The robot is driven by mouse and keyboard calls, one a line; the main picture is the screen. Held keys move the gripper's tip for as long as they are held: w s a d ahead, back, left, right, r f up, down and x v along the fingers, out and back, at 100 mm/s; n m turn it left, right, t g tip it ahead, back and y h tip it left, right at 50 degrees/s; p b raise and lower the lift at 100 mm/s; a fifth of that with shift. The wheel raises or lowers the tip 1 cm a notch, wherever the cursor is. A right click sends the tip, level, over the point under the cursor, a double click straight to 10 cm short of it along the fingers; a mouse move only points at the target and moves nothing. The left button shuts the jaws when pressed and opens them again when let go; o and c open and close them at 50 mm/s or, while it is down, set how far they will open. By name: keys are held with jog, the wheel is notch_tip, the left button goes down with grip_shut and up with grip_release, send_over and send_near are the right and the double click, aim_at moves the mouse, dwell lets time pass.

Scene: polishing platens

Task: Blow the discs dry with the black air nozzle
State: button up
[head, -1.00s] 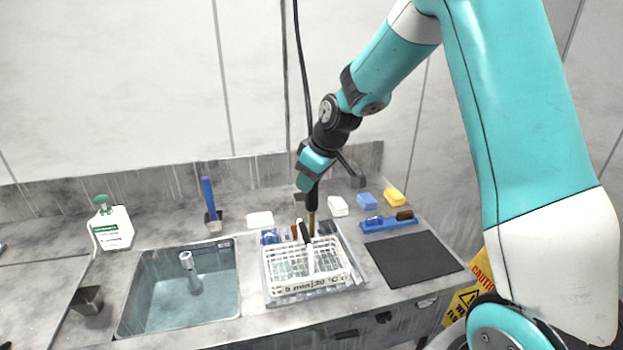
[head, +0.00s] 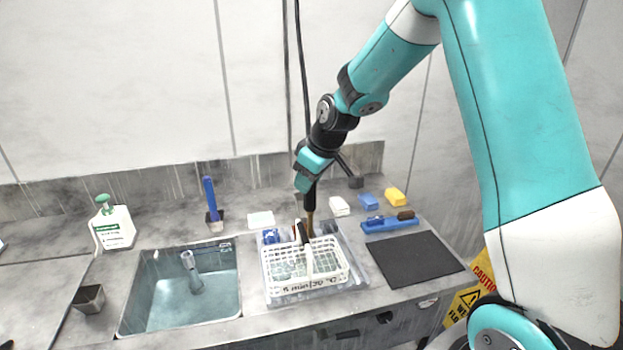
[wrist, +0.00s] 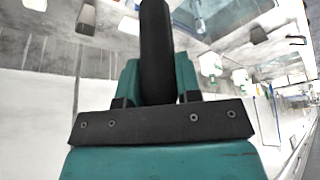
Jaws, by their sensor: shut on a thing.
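My gripper (head: 308,181) is shut on the black air nozzle (head: 310,201), which points down with a brass-coloured tip. The tip is over the back part of a white wire basket (head: 337,278); whether it touches anything there I cannot tell. The basket has an upright white handle with a dark grip and stands in a shallow clear tray. Pale greenish shapes show through its mesh, but I cannot make out single discs. In the wrist view the black nozzle body (wrist: 157,45) sits between the teal jaws, and its tip is hidden.
A sink (head: 215,305) with a tap is left of the basket. A dark mat (head: 415,259) and a blue brush (head: 388,224) lie to the right. Blue and yellow blocks (head: 396,196) stand behind. A white bottle (head: 113,228) is far left. A black hose (head: 302,80) hangs behind my arm.

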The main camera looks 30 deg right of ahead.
jog(key=a, duration=0.2)
jog(key=w+a, duration=0.1)
jog(key=a, duration=0.2)
jog(key=shift+w+a, duration=0.3)
dwell(1.1)
jog(key=shift+r+p, duration=1.75)
jog(key=shift+r, duration=0.8)
